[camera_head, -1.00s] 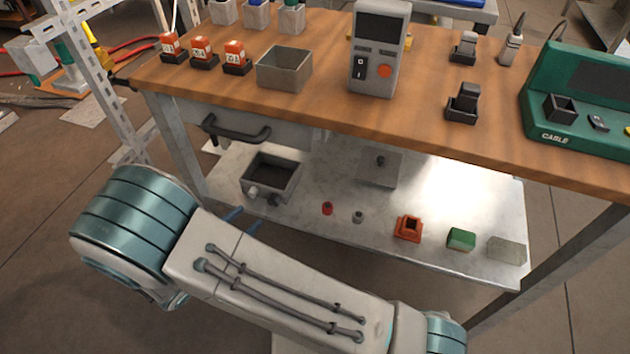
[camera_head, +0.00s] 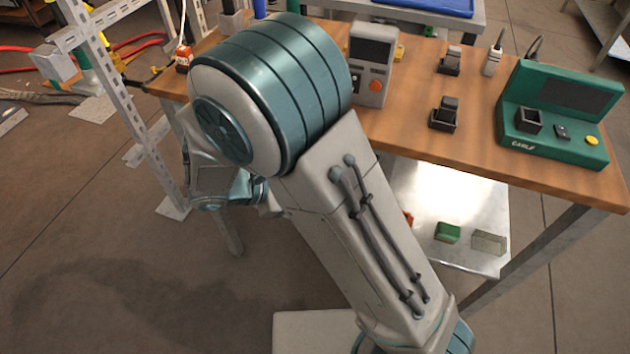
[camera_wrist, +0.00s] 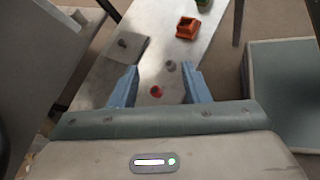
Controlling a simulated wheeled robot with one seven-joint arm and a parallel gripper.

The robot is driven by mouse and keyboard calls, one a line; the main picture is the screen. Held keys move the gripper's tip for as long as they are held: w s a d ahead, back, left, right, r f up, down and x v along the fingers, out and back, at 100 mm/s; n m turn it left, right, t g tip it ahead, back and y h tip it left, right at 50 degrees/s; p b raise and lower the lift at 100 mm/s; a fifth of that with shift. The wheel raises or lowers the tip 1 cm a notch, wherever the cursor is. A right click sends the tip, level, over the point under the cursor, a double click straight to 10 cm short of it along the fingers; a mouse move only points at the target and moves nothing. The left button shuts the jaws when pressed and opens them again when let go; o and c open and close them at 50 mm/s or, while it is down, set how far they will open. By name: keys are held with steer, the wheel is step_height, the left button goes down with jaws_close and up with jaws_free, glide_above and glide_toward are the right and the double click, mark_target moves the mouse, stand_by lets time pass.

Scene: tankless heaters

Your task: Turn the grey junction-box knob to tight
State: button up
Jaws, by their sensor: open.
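In the wrist view a flat grey square box or plate (camera_wrist: 112,56) lies on the lower metal shelf with a small dark knob (camera_wrist: 123,43) on it; I cannot read any marking. It is to the left of and beyond my gripper (camera_wrist: 160,82). My gripper is open, its two blue fingers apart with nothing held. A small red part (camera_wrist: 156,91) and a small grey part (camera_wrist: 171,65) show between the fingers, on the shelf below. In the head view my arm hides the plate, the knob and the gripper's fingers.
The shelf (camera_wrist: 118,88) also holds an orange socket (camera_wrist: 187,27) and a green block (camera_wrist: 203,4). In the head view a clear block (camera_head: 488,242) stands at the shelf's right. The wooden tabletop (camera_head: 415,140) above carries a grey meter (camera_head: 374,65) and a green tester (camera_head: 553,110).

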steer(key=d+r+m, duration=0.1)
steer(key=s+d+r+m+g+p, duration=0.1)
steer(key=r, duration=0.1)
steer(key=shift+s+d+y, duration=0.2)
steer(key=shift+d+y, duration=0.1)
steer(key=shift+f, duration=0.1)
stand_by(0.3)
